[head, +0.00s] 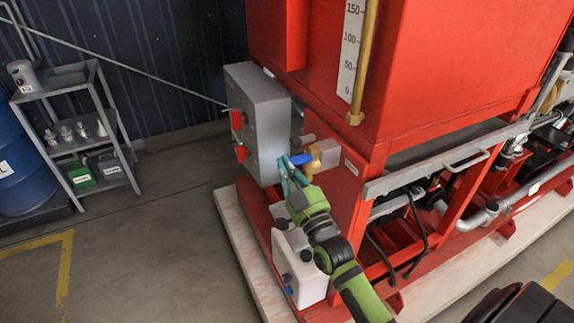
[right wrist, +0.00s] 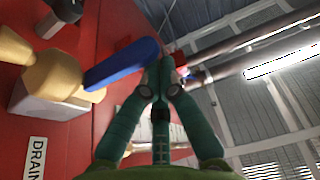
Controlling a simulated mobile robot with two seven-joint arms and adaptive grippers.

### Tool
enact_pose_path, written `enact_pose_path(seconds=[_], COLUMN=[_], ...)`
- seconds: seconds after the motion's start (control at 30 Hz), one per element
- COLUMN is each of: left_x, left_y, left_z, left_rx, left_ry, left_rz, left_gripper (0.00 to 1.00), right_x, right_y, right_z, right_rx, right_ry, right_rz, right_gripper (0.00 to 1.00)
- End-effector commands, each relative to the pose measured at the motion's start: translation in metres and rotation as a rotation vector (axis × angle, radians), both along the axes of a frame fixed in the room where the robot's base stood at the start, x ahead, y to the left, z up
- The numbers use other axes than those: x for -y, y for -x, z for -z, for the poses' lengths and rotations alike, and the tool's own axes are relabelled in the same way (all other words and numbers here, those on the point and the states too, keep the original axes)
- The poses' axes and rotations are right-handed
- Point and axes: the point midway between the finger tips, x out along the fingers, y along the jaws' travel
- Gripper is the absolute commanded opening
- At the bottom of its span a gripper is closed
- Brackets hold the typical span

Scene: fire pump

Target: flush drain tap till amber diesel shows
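The drain tap (head: 315,155) is a brass valve with a blue lever (head: 300,158) on the red tank's lower side. In the right wrist view the brass body (right wrist: 50,78) is at left and the blue lever (right wrist: 122,64) slants up to the right. My right gripper (head: 287,168) is at the lever's free end. Its teal fingertips (right wrist: 161,82) are together beside the lever end; whether they touch it is hidden. A white container (head: 298,262) stands below the tap, partly behind my arm. No amber liquid is visible. My left gripper is out of view.
A grey control box (head: 257,120) with red handles stands close left of the tap. A sight gauge (head: 351,50) is on the red tank (head: 450,70). A shelf (head: 80,125) with bottles and a blue drum (head: 22,170) are far left. The floor between is clear.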

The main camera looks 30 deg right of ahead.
Motion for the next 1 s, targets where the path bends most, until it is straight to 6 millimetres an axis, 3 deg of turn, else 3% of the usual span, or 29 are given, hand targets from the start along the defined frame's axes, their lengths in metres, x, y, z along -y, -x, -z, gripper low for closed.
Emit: enact_pose_path(seconds=[0.37, 1.0], left_x=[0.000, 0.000], left_y=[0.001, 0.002], left_z=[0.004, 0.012], left_rx=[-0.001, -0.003], left_ry=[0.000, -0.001], left_rz=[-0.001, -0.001], left_gripper=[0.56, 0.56], right_x=[-0.001, -0.001], right_y=[0.000, 0.000], right_z=[0.007, 0.029], right_rx=[-0.007, -0.025], right_ry=[0.080, 0.394], right_rz=[0.000, 0.000], right_gripper=[0.00, 0.00])
